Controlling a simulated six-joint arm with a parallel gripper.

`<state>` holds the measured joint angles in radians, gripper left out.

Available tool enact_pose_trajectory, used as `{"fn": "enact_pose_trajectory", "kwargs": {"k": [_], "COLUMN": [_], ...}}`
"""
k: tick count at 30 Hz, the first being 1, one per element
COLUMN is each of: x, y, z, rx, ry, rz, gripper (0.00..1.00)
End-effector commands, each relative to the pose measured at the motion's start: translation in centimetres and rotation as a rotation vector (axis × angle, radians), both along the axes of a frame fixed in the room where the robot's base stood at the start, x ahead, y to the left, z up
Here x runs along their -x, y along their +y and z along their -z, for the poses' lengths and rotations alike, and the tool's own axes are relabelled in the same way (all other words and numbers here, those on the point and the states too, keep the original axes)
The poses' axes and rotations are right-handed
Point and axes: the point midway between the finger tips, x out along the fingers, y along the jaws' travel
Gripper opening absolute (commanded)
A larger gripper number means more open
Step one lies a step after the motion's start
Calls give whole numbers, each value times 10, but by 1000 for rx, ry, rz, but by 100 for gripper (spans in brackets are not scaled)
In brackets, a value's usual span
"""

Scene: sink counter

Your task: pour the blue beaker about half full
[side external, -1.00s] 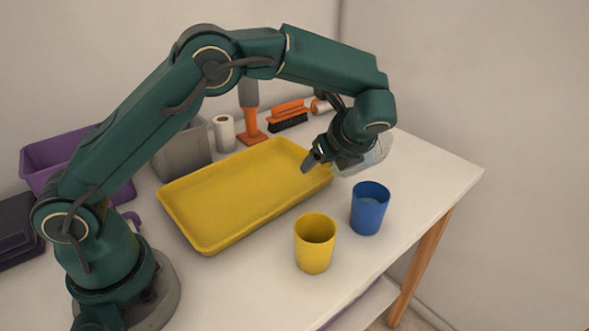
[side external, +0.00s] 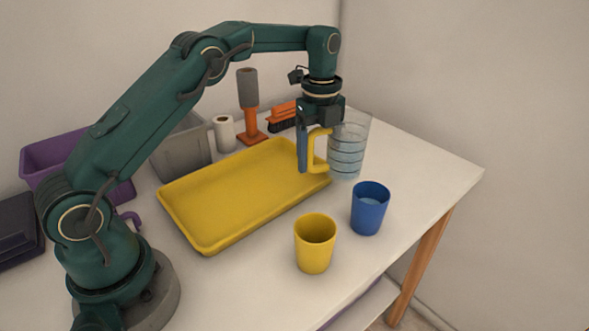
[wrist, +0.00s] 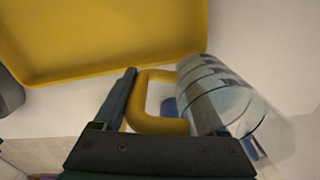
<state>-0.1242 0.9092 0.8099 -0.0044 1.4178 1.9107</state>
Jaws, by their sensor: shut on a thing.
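My gripper (side external: 311,160) is shut on the yellow handle (side external: 318,152) of a clear jug (side external: 347,150) with dark measuring rings. The jug is upright, behind the blue beaker and beside the tray's right end, with pale liquid inside. I cannot tell whether its base touches the counter. The handle (wrist: 150,124) and the jug (wrist: 230,100) also show in the wrist view. The blue beaker (side external: 368,215) stands upright on the counter, with a pale liquid surface visible below its rim. The jug is apart from it.
A yellow cup (side external: 314,250) stands in front, left of the blue beaker. A large yellow tray (side external: 205,245) lies left of the jug. A paper roll (side external: 224,133), an orange-based stand (side external: 252,138) and an orange brush (side external: 284,115) are behind. The counter's right side is clear.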

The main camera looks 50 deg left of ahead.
Motion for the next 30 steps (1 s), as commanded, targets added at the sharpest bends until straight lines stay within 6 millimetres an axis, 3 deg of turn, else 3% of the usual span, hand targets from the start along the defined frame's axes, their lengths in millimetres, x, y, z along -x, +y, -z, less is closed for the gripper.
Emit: {"fn": "enact_pose_trajectory", "kwargs": {"k": [10, 21, 30], "x": [-1, -2, 0], "y": [0, 0, 0], "z": [-3, -36, -50], "rx": [7, 5, 6], "ry": [1, -1, 1], "rz": [1, 0, 0], "gripper": [0, 0, 0]}}
